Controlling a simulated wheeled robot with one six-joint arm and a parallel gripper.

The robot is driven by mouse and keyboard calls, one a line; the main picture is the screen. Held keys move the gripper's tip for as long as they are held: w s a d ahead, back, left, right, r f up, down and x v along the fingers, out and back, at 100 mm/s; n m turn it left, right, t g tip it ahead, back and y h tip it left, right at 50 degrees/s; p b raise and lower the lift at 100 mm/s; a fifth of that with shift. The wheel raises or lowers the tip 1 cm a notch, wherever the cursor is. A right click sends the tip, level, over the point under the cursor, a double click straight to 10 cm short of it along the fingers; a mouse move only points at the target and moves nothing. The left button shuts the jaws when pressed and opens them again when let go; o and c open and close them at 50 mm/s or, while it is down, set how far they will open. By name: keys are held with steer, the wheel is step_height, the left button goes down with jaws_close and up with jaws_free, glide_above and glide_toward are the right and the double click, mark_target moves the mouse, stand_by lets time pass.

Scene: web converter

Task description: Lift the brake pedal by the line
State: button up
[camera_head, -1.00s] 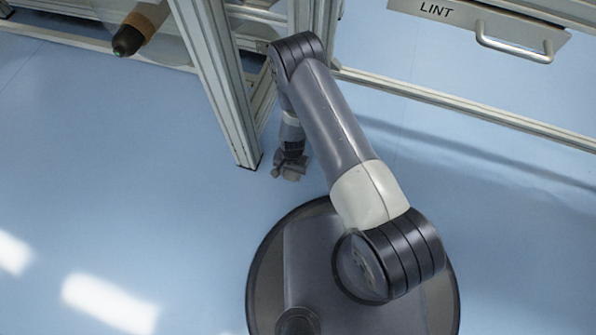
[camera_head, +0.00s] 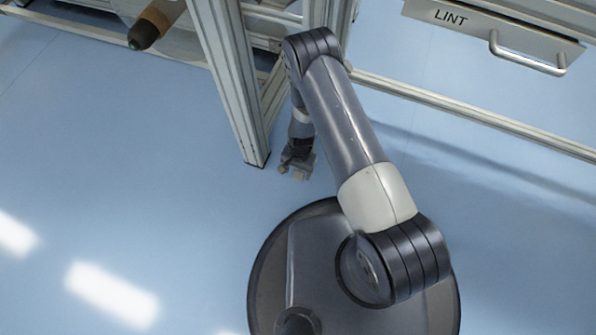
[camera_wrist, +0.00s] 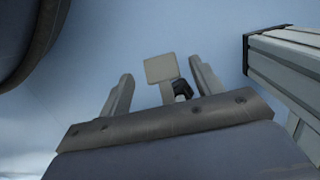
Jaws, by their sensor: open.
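A flat beige pad on a short stem, which looks like the brake pedal (camera_wrist: 160,68), shows in the wrist view between and just beyond my fingertips. A small dark part (camera_wrist: 182,89) sits beside its stem. My gripper (camera_wrist: 161,71) is open, with one finger on each side of the pad in the picture. I see no finger touching the pad. In the head view my gripper (camera_head: 293,172) hangs low beside the foot of a metal post. I cannot make out the pedal there.
The aluminium post (camera_head: 236,95) stands just left of my gripper in the head view and at the right in the wrist view (camera_wrist: 285,62). A LINT drawer (camera_head: 480,32) is at upper right, a brown roller (camera_head: 155,22) at upper left. Blue floor is clear at left.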

mark_target(299, 173)
steer(key=r, duration=0.2)
steer(key=r+p, duration=0.1)
steer(key=r, duration=0.3)
steer(key=shift+w+d+p, duration=0.15)
steer(key=shift+w+p, duration=0.15)
steer(key=shift+p, duration=0.1)
